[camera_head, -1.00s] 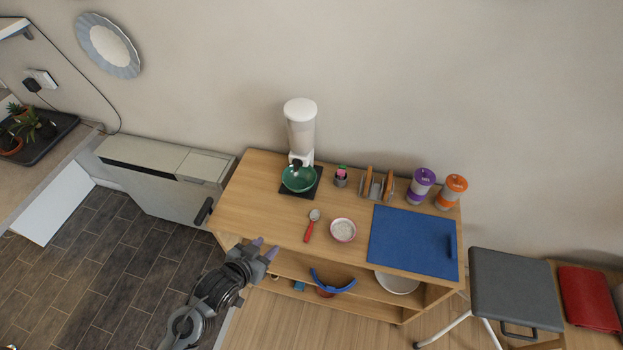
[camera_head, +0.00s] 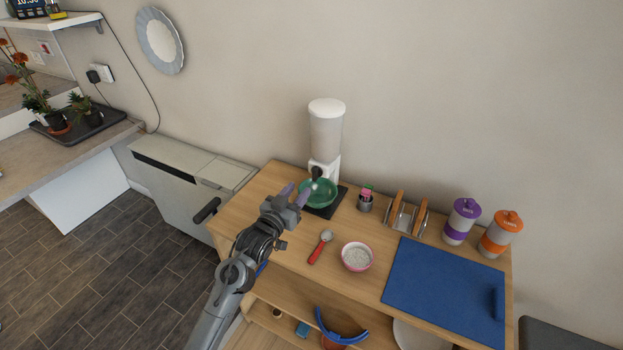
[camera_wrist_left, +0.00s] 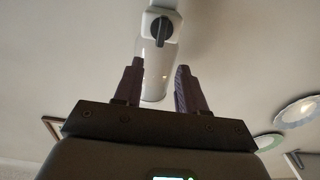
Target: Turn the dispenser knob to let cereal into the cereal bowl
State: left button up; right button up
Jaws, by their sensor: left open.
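The white cereal dispenser (camera_head: 326,135) stands on a dark base at the back of the wooden cabinet, against the wall. Its black knob (camera_head: 316,173) faces forward and also shows in the left wrist view (camera_wrist_left: 159,31), beyond the fingertips. The green cereal bowl (camera_head: 322,196) sits on the dark base below the knob, its left side partly hidden by my fingers. My left gripper (camera_head: 298,191) is open and empty, in front of the bowl and dispenser. In the left wrist view the gripper (camera_wrist_left: 172,68) has its fingers spread, with the knob above the gap between them. My right gripper is out of view.
A red-handled spoon (camera_head: 320,247) and a pink-rimmed bowl of pale contents (camera_head: 356,256) lie in front. A grey pot (camera_head: 365,203), rack (camera_head: 407,214), purple-lidded jar (camera_head: 461,221), orange-lidded jar (camera_head: 501,233) and blue board (camera_head: 446,287) are to the right.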

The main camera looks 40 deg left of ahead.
aim_at(314, 172)
pick_arm(q)
jog(key=w, duration=0.3)
jog(key=w+a, duration=0.1)
jog(key=w, duration=0.4)
jog(key=shift+w+a, duration=0.4)
grip_shut()
